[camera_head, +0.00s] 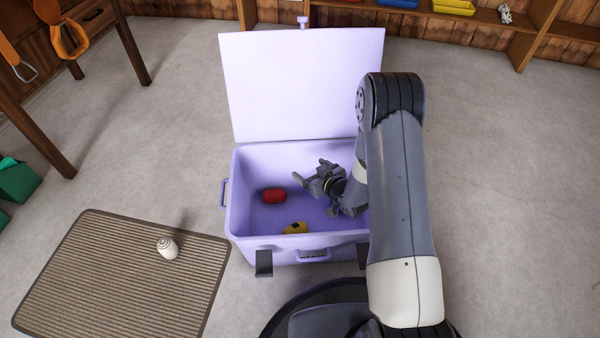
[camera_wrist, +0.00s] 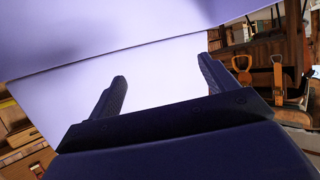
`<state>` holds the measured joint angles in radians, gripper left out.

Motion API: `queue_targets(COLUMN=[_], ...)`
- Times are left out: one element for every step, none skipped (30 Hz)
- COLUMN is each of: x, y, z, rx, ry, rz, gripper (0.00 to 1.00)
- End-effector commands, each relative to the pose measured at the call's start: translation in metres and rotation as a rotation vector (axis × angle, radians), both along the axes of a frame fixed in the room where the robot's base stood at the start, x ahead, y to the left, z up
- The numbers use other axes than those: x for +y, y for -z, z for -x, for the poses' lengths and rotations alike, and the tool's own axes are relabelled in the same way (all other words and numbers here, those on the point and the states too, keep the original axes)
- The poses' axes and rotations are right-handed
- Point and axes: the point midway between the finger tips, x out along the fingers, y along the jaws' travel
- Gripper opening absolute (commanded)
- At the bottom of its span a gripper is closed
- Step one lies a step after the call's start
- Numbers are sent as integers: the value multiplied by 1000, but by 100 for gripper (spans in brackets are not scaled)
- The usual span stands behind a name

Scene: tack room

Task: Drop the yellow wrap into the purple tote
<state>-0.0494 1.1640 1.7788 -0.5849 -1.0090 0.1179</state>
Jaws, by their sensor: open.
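The purple tote (camera_head: 228,215) stands on the floor with its lid (camera_head: 300,85) raised at the back. The yellow wrap (camera_head: 295,228) lies inside it near the front wall, partly hidden by that wall. It has a dark mark on it. A red wrap (camera_head: 273,195) lies inside the tote, to the left and further back. My gripper (camera_head: 309,175) is over the tote's inside, right of the red wrap and behind the yellow one. It is open and empty. In the wrist view the two fingers of my gripper (camera_wrist: 163,90) are apart, with the pale lid behind them.
A ribbed mat (camera_head: 110,270) lies on the floor at left with a white wrap (camera_head: 168,247) on it. A wooden table (camera_head: 110,15) and green bins (camera_head: 15,180) are at the far left. Shelves with colored trays (camera_head: 453,7) line the back wall. The floor at right is clear.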

Motion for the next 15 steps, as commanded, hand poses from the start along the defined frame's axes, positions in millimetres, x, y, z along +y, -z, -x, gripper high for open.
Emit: queue_targets(x=[-3,-5,-9,-12,-15,-20,-23,-26,-30,-34,-36,-40,-42,-44,-47], y=[-4,-6,-9,-12,-14,-18,-20,-23,-26,-28,-30,-32,-34,-35,-37], z=[4,7,12,16,21,27,33,37,44,48,53,58,62,66,69], rx=[1,2,4,3,3,3,3,3,3,2,3,2,3,3,2], ry=[1,1,3,3,4,4,5,4,4,5,5,4,4,4,4], rz=[0,1,0,-1,0,0,-1,-1,0,0,-1,-1,0,0,-1], gripper=[80,80,80,80,80,80,80,80,80,80,80,80,80,80,80])
